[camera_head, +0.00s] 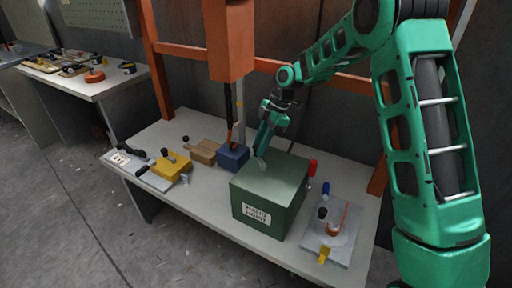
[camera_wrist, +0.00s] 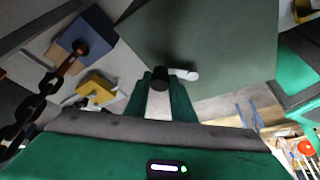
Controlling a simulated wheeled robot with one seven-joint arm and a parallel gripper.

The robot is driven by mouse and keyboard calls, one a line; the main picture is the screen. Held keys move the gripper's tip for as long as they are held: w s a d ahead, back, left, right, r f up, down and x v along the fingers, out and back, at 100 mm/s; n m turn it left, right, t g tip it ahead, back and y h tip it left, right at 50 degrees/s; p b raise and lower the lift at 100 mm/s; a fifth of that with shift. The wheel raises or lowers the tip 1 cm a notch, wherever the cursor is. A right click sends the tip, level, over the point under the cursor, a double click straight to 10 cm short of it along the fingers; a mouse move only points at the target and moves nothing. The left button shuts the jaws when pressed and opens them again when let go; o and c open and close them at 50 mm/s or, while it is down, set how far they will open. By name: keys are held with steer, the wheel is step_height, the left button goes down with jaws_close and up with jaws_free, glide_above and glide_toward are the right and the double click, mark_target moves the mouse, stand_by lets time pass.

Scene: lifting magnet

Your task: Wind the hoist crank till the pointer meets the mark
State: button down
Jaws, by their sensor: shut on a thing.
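The green hoist box (camera_head: 270,190) with a white label reading HAND HOIST stands on the bench. My gripper (camera_head: 262,155) reaches down to the box's upper left side. In the wrist view my gripper (camera_wrist: 162,92) is shut on the black crank knob (camera_wrist: 160,76), beside the green box face. A short white crank arm (camera_wrist: 185,74) runs from the knob to the right. A dark chain (camera_head: 228,105) hangs from the orange beam (camera_head: 230,50) to a blue block (camera_head: 233,155). The chain also shows in the wrist view (camera_wrist: 28,108). I cannot make out the pointer and mark clearly.
A red handle (camera_head: 312,167) sticks out at the box's right. A grey plate (camera_head: 318,242) with small fittings lies right of the box. A yellow block (camera_head: 170,167) and a wooden block (camera_head: 204,151) lie to the left. A side table (camera_head: 105,84) with tools stands far left.

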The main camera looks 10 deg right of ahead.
steer(key=d+m, duration=0.1)
steer(key=m+t, duration=0.1)
steer(key=m, duration=0.1)
steer(key=shift+d+m, duration=0.3)
steer(key=shift+d, duration=0.05)
steer(key=m, duration=0.1)
steer(key=d+m+t, duration=0.1)
steer(key=shift+s+d+r+m+t, duration=0.1)
steer(key=shift+s+m+t, duration=0.2)
steer(key=shift+m, duration=0.1)
steer(key=m, duration=0.1)
steer(key=d+m+t, duration=0.1)
steer(key=m, duration=0.1)
steer(key=shift+s+d+h, duration=0.2)
steer(key=shift+s+h, duration=0.1)
steer(key=shift+s, duration=0.1)
steer(key=shift+s+d+m+t+h, duration=0.2)
steer(key=shift+s+m+t, duration=0.05)
steer(key=shift+m, duration=0.55)
steer(key=shift+s+d+m+t+h, duration=0.2)
steer(key=shift+s+m+t, duration=0.05)
steer(key=shift+m, duration=0.55)
steer(key=shift+d, duration=0.1)
steer(key=c, duration=1.6)
jaws_free()
steer(key=shift+o, duration=0.2)
steer(key=shift+s, duration=0.1)
